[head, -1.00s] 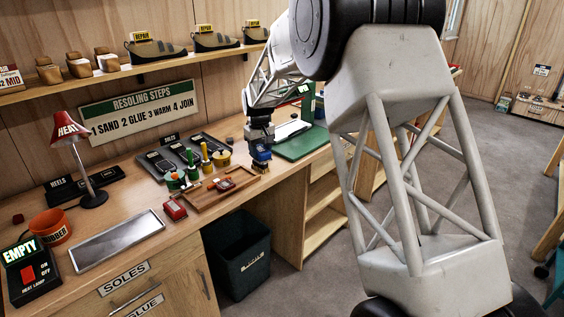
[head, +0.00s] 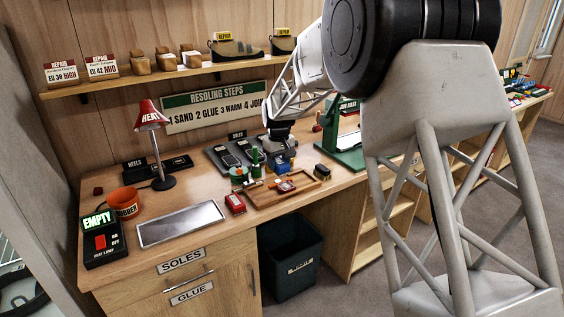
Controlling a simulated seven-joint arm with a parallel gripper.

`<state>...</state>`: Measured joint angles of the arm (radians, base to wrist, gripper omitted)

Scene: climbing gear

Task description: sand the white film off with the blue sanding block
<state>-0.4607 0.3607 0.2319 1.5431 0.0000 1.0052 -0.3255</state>
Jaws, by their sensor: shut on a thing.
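My gripper (head: 281,154) points down over the bench, behind the wooden tray. It is shut on the blue sanding block (head: 283,165), which shows just below the fingers. The wooden tray (head: 264,205) lies in front of the block, and a small red and pale piece (head: 286,187) lies in it. I cannot make out the white film at this size. Whether the block touches anything below is too small to tell.
Green and yellow bottles (head: 256,163) stand left of my gripper. A dark block with a yellowish base (head: 322,172) and a green press (head: 344,130) stand to the right. A red box (head: 235,203), metal tray (head: 180,223) and red lamp (head: 150,114) are farther left.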

